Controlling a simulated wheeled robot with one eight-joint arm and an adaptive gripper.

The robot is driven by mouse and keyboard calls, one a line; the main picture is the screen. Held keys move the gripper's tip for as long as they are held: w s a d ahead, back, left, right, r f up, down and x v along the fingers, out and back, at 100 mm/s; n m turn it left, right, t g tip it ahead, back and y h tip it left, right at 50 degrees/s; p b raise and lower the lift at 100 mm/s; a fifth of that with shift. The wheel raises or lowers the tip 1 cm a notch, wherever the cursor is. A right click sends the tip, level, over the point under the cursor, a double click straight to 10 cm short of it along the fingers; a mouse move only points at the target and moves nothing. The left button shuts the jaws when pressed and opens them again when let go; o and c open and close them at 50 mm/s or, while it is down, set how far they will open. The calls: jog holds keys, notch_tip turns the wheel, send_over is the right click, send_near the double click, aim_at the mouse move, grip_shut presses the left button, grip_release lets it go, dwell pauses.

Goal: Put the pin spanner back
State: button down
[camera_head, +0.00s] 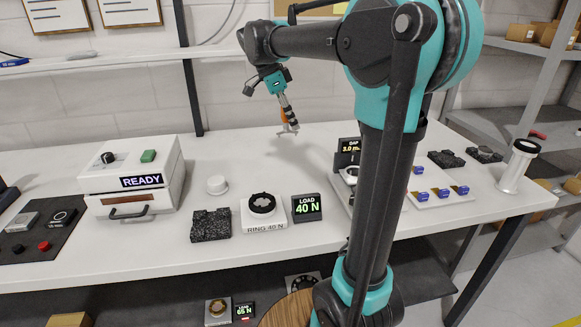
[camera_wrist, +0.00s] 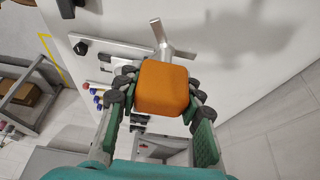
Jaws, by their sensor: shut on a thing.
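The pin spanner has an orange handle (camera_wrist: 162,90) and a grey metal forked end. In the head view the spanner (camera_head: 284,116) hangs below my gripper (camera_head: 286,100), its metal end pointing down above the rear part of the white table. In the wrist view my gripper (camera_wrist: 162,84) is shut on the orange handle, with fingers on both sides. The metal end sticks out beyond the handle. A white block marked RING 40 N (camera_head: 264,227), with a black ring on top, stands near the front table edge. I cannot tell which spot is the spanner's own place.
A LOAD 40 N display (camera_head: 307,208), a dark speckled block (camera_head: 210,225) and a white round knob (camera_head: 217,184) stand nearby. A READY box (camera_head: 133,179) is at left. A tray with blue pieces (camera_head: 440,194) and a white post (camera_head: 515,168) are at right. The rear middle table is clear.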

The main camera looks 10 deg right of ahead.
notch_tip(320, 180, down, 16)
jog(key=shift+r, duration=0.1)
dwell(0.4)
jog(key=shift+f, duration=0.2)
jog(key=c, duration=1)
grip_release()
jog(key=shift+r, duration=0.1)
jog(key=v, duration=1.2)
jog(key=shift+r, duration=0.1)
